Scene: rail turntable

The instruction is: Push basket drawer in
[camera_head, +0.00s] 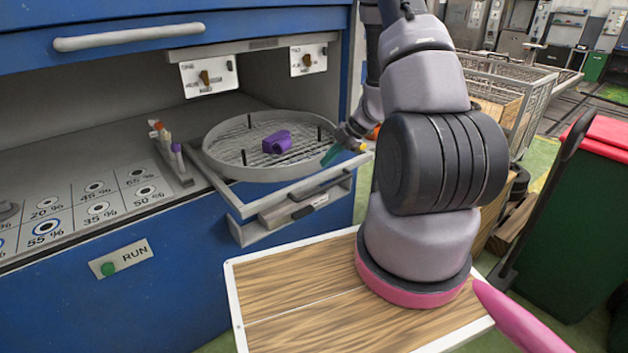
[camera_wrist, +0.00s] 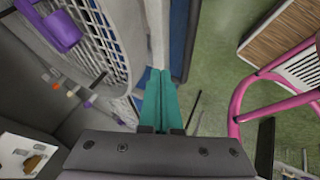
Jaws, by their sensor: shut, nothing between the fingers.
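The basket drawer (camera_head: 290,187) sticks out from the front of the blue machine. It carries a round wire basket (camera_head: 222,168) with a purple part (camera_head: 277,142) lying in it; the basket (camera_wrist: 117,42) and purple part (camera_wrist: 58,30) also show in the wrist view. My gripper (camera_head: 327,160) is over the right side of the drawer, near the basket rim. Its green fingers (camera_wrist: 159,72) are closed together with nothing between them. I cannot tell whether the fingertips touch the drawer or basket.
A rack of small coloured pieces (camera_head: 170,155) stands left of the basket. Dial plates (camera_head: 208,77) hang above. A RUN button panel (camera_head: 120,258) is on the blue front. A wooden-topped surface (camera_head: 300,300) lies below my arm. A green bin with a red lid (camera_head: 580,210) stands right.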

